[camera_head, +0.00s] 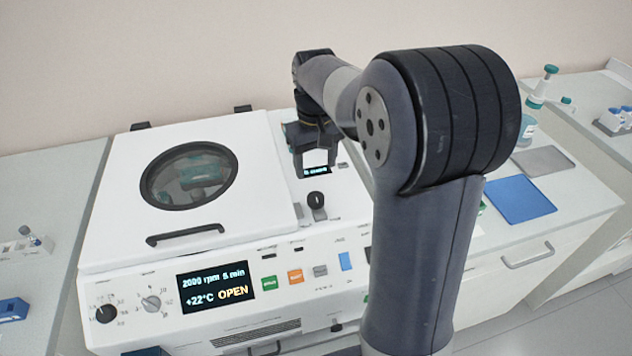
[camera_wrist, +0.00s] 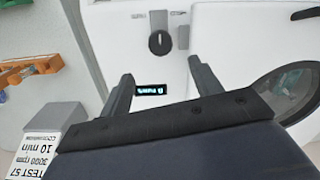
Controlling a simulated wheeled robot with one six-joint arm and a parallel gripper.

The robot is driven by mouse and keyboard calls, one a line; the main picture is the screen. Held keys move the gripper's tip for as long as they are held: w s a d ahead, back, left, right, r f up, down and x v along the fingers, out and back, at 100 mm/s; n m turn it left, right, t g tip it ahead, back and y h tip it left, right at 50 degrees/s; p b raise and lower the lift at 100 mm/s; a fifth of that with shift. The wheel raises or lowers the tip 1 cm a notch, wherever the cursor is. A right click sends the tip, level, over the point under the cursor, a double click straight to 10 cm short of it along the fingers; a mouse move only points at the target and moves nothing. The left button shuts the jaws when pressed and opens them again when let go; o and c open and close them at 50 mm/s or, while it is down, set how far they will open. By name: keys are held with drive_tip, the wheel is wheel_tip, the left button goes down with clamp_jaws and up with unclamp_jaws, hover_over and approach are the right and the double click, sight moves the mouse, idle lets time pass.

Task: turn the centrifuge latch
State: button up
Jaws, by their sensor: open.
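The white centrifuge (camera_head: 105,232) stands on the bench with its lid (camera_head: 255,150) down and a round dark-rimmed window in it. Its front display (camera_head: 215,287) reads 2000 rpm 5 min, +22°C OPEN. The latch, a small dark knob (camera_head: 316,199), sits on the top panel right of the lid; in the wrist view it shows as a black knob (camera_wrist: 159,42) with a light line along it. My gripper (camera_head: 318,172) is open and empty above the panel, behind the knob. In the wrist view its fingers (camera_wrist: 160,80) point towards the knob, apart from it.
A small lit display (camera_wrist: 151,89) lies between my fingers in the wrist view. A grey block with a label (camera_wrist: 32,145) and an orange rack (camera_wrist: 30,68) are at the left there. A blue mat (camera_head: 521,199) and a grey mat (camera_head: 545,161) lie on the right bench.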

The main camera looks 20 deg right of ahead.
sight(316, 196)
wheel_tip(316, 196, down, 10)
drive_tip(key=shift+s+p, duration=0.1)
drive_tip(key=shift+p, duration=0.25)
drive_tip(key=shift+c, duration=0.4)
drive_tip(key=c, duration=0.9)
